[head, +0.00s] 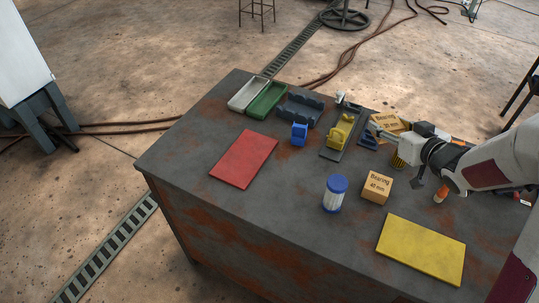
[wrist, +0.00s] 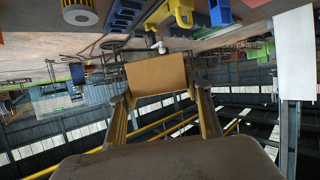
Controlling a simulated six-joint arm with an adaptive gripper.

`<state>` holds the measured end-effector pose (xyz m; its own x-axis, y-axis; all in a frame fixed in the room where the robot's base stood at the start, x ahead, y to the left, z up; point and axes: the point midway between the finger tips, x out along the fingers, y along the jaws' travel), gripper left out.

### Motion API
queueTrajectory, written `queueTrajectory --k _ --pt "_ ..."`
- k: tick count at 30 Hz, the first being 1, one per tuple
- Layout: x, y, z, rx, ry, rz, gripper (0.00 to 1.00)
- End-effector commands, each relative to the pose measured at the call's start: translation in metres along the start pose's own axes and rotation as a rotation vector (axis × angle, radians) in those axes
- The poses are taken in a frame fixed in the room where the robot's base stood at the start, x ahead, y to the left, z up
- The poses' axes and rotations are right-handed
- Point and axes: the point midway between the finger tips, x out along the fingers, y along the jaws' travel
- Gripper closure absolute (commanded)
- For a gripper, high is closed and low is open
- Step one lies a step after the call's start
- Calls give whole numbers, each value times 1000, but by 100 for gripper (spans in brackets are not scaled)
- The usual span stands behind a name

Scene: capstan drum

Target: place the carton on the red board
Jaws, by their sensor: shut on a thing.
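My gripper (head: 377,129) is at the back right of the table in the head view, reaching in from the right. It is shut on a tan carton (head: 386,120) marked "Bearing", and the carton appears held above the table. In the wrist view the carton (wrist: 156,76) sits between the two fingers, with a plain face showing. A second carton (head: 377,188), marked "Bearing 40 mm", stands on the table nearer the front. The red board (head: 244,159) lies flat at the left of the table, apart from the gripper, with nothing on it.
A blue-lidded jar (head: 334,194) and a yellow board (head: 421,250) are at the front. A blue block (head: 299,136), a yellow fixture (head: 340,132), a dark blue cradle (head: 300,109), a green tray (head: 267,100) and a grey tray (head: 248,94) line the back. The table's front left is clear.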

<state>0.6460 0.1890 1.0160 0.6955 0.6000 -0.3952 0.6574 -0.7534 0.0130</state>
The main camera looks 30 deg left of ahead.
Motion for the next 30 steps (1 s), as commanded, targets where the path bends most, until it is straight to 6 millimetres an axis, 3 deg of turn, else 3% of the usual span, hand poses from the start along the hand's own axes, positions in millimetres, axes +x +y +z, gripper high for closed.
queueTrajectory --k 15,30 --pt "73 -131 -35 -73 7 -177 76" --pt "115 -276 -56 -136 14 -343 76"
